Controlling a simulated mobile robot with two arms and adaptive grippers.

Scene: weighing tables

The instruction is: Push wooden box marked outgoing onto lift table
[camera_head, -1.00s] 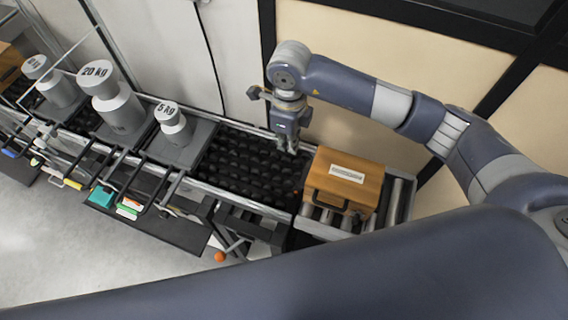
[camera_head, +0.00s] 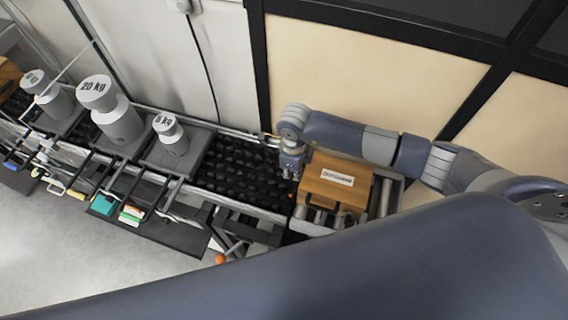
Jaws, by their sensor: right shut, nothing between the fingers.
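The wooden box marked outgoing (camera_head: 335,192) sits on a roller-topped table (camera_head: 384,198) at the right end of the line; I take this for the lift table. Its white label faces up and its black handle is on the near side. My right gripper (camera_head: 292,174) is shut and empty, pointing down just left of the box's back left corner. I cannot tell whether it touches the box. The large blue-grey arm part across the foreground is mine; my left gripper is not in view.
A black roller conveyor (camera_head: 240,170) runs left of the box. Grey weights marked 5 kg (camera_head: 171,137) and 20 kg (camera_head: 118,120) stand on platforms further left. An orange ball-shaped knob (camera_head: 220,259) shows below the conveyor. A cream wall panel (camera_head: 360,75) stands behind.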

